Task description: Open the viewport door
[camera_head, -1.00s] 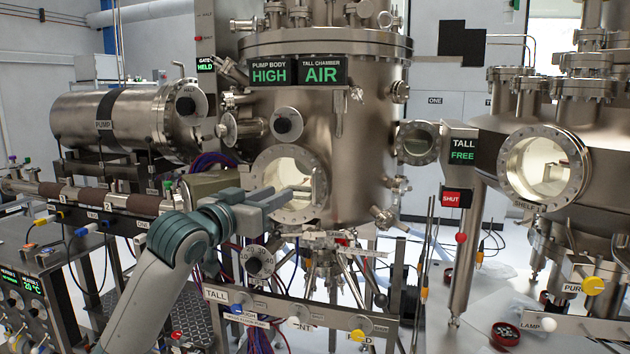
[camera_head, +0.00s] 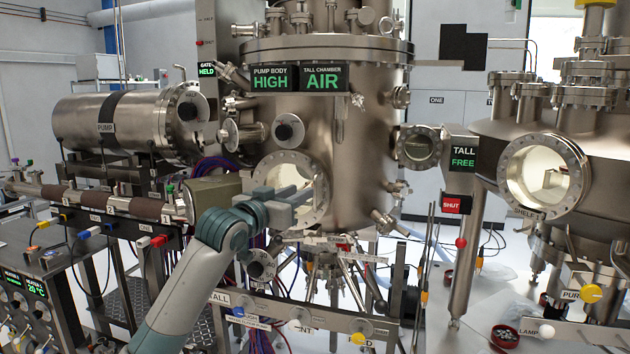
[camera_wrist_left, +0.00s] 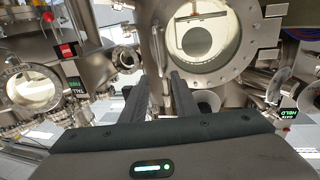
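The tall chamber (camera_head: 355,140) carries a round flanged viewport (camera_head: 279,160) low on its front, with a bright interior showing through it. The viewport flange also shows large in the left wrist view (camera_wrist_left: 243,62), with a T-shaped bar (camera_wrist_left: 195,14) across the bright opening. I cannot tell whether the door is ajar. My left gripper (camera_head: 304,194) is in front of the viewport's lower part and hides some of it. Contact with the flange cannot be told. My right gripper is out of view.
The tall chamber's display (camera_head: 323,78) reads AIR and the pump body display (camera_head: 269,78) reads HIGH. A labelled control rail (camera_head: 300,313) with knobs runs below the viewport. The pump cylinder (camera_head: 80,118) is at left, and another chamber with a round port (camera_head: 508,172) at right.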

